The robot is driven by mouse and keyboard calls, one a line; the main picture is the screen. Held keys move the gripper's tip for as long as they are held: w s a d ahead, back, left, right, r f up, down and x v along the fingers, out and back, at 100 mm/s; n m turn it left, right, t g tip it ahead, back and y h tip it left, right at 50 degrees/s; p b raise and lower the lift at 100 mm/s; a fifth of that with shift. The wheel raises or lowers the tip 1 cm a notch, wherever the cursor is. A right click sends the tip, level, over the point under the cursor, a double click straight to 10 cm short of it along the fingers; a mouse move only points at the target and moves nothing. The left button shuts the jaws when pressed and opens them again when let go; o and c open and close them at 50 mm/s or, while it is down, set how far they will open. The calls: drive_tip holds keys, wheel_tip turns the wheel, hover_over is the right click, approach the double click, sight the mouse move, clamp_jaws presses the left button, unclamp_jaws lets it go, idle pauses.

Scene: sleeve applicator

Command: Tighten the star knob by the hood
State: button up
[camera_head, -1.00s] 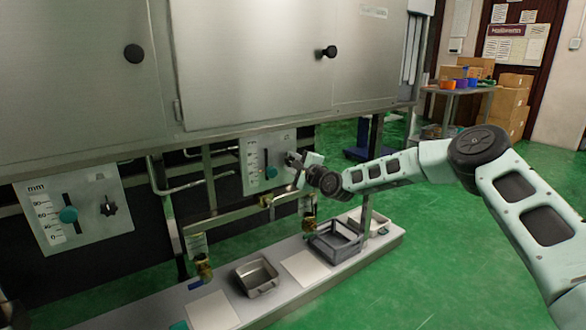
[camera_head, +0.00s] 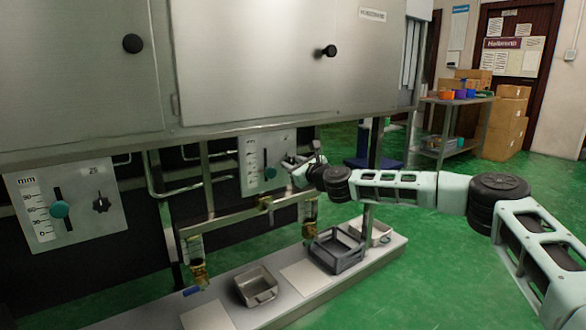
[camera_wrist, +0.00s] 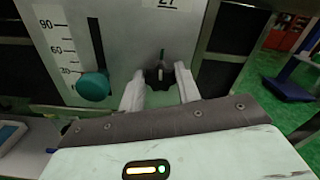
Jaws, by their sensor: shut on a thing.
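The dark star knob (camera_wrist: 158,75) sits on the right-hand metal panel (camera_wrist: 130,30), right of a slider with a teal round knob (camera_wrist: 93,86). My gripper (camera_wrist: 157,80) has its two pale fingers on either side of the star knob and is shut on it. The fingers hide the knob's sides. In the head view my gripper (camera_head: 291,163) is at the right edge of the right panel (camera_head: 263,150), under the steel hood (camera_head: 270,60), and the star knob there is mostly hidden by it.
A left panel (camera_head: 85,225) carries a teal slider knob (camera_head: 60,209) and another black star knob (camera_head: 101,204). A bench below holds a metal tray (camera_head: 257,286) and a grey crate (camera_head: 335,250). Green floor is open at right.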

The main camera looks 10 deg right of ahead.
drive_tip(key=shift+f+m, duration=0.1)
drive_tip(key=shift+m, duration=0.6)
drive_tip(key=o, duration=1)
drive_tip(key=p+v, duration=0.2)
drive_tip(key=v, duration=1.5)
drive_tip(key=shift+s+p, duration=0.3)
